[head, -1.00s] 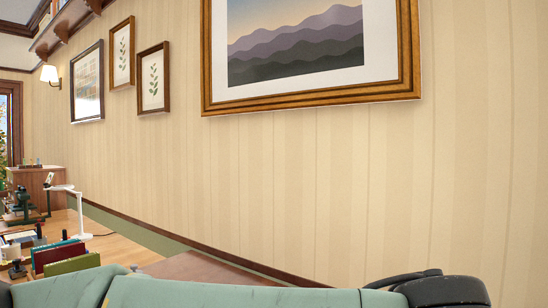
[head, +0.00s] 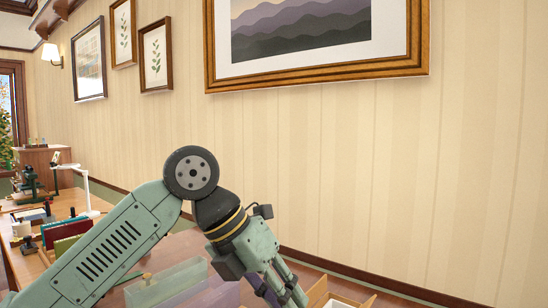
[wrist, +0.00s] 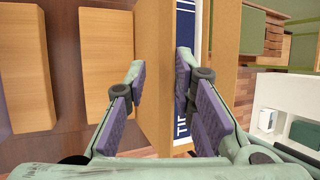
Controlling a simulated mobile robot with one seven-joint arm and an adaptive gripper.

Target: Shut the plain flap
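My gripper (wrist: 161,65) is open in the wrist view, with its two purple-padded fingers well apart. A plain tan panel (wrist: 155,85), which looks like the plain flap, runs lengthwise between the fingertips; I cannot tell whether they touch it. A blue strip with white lettering (wrist: 184,105) lies just right of it, partly behind the right finger. Another tan strip (wrist: 226,50) runs further right. In the head view my gripper reaches down beside a tan open box (head: 318,293), which is cut off by the bottom edge. The flap's angle is unclear.
In the wrist view, two wooden-looking panels (wrist: 24,65) (wrist: 108,60) lie to the left, and a pale surface with a dark green item (wrist: 304,133) lies to the right. In the head view, a desk with books (head: 66,235) and a white lamp (head: 83,185) stands left. A striped wall lies behind.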

